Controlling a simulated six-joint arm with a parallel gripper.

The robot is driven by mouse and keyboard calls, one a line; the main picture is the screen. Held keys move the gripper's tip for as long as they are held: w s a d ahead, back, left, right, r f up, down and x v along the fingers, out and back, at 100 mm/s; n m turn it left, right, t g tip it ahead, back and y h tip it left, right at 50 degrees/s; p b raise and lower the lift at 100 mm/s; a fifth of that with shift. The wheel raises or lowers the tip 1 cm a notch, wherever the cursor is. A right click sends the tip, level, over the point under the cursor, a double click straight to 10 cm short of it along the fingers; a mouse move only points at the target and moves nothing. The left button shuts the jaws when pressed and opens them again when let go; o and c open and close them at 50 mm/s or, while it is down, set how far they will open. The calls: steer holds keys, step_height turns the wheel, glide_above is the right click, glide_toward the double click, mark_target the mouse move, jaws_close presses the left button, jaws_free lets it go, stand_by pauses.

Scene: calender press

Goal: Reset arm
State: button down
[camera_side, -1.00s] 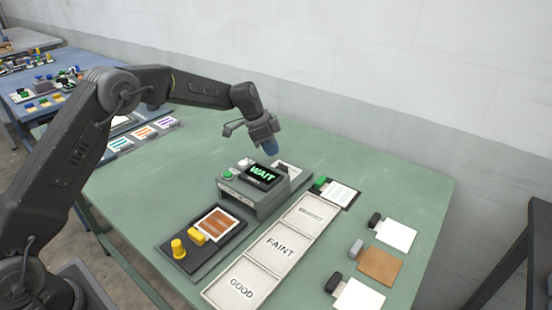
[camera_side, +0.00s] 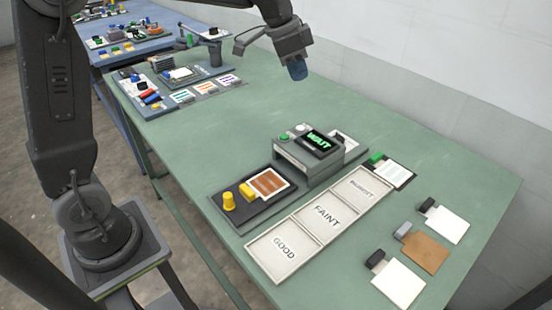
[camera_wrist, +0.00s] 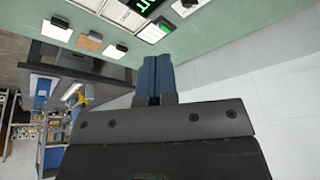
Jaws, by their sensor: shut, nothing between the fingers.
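My gripper (camera_side: 298,70) hangs in the air above the far side of the green table (camera_side: 200,131), fingers pointing down. Its blue fingers are shut and empty; they also show in the wrist view (camera_wrist: 156,75). The press (camera_side: 308,158), a grey box with a green "WAIT" display (camera_side: 319,140), stands below and apart from the gripper. In front of it a dark plate (camera_side: 238,213) bears a yellow knob (camera_side: 228,201), a yellow block (camera_side: 247,192) and a card with brown stripes (camera_side: 270,183).
Trays marked GOOD (camera_side: 284,254), FAINT (camera_side: 326,215) and BURNT (camera_side: 361,187) run beside the press. A striped-card strip (camera_side: 205,92) lies at left. The wall (camera_side: 430,60) stands behind.

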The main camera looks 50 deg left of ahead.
steer(key=s+d+f+n+t+y, duration=0.2)
steer(key=s+n, duration=0.4)
steer(key=s, duration=2)
steer(key=shift+s+n, duration=0.2)
steer(key=shift+n, duration=0.2)
steer(key=c, duration=1.8)
jaws_free()
steer(key=shift+f, duration=0.1)
